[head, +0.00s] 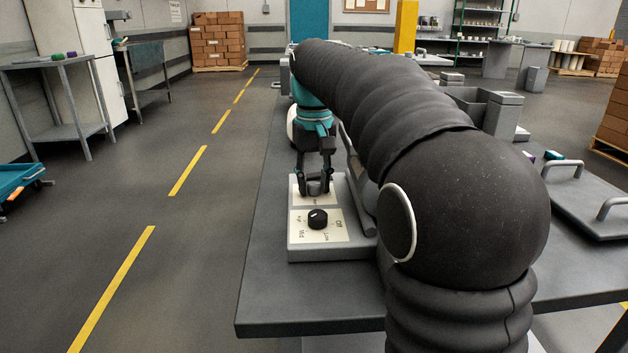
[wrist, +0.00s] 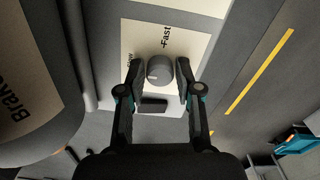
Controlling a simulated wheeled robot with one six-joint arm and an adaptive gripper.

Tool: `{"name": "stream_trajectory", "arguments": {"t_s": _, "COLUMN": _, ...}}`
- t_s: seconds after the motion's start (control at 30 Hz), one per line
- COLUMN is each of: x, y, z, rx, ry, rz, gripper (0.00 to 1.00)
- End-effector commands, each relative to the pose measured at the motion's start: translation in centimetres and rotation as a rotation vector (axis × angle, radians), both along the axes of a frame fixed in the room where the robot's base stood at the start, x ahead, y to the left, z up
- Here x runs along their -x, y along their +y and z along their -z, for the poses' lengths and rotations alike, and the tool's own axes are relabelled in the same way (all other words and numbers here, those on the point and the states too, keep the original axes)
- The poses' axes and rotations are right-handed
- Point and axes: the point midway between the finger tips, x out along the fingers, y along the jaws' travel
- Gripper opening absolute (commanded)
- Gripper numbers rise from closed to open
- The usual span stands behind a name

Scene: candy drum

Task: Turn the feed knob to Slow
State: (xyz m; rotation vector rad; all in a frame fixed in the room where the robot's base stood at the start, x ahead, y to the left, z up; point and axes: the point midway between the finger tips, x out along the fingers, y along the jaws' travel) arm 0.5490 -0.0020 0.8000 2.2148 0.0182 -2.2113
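The feed knob (wrist: 160,70) is a round grey knob on a cream label plate (wrist: 196,45) marked "Fast" and, partly hidden, a word ending in "ow". My gripper (wrist: 160,76) has one finger on each side of the knob in the wrist view. The fingers look apart, with a narrow gap to the knob on each side; I cannot tell for sure whether either touches. The knob's pointer direction is not clear. In the head view my gripper (head: 315,189) points down over the rear plate of the grey control box (head: 330,254) and hides the feed knob.
A black knob (head: 317,219) on the front plate, marked Off, Low, Mid and High, sits just in front of my gripper. A grey housing with a "Brake" label (wrist: 22,80) is at the left in the wrist view. The table (head: 300,293) is clear in front of the box.

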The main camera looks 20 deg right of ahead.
Motion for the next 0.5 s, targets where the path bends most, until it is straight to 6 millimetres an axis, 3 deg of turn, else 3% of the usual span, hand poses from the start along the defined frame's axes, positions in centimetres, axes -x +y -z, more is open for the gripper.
{"name": "stream_trajectory", "arguments": {"t_s": 0.37, "x": 0.0, "y": 0.0, "z": -0.1, "rx": 0.0, "ry": 0.001, "rz": 0.001, "gripper": 0.54}}
{"name": "stream_trajectory", "arguments": {"t_s": 0.5, "x": 0.0, "y": 0.0, "z": -1.1, "rx": 0.0, "ry": 0.0, "rz": 0.001, "gripper": 0.54}}
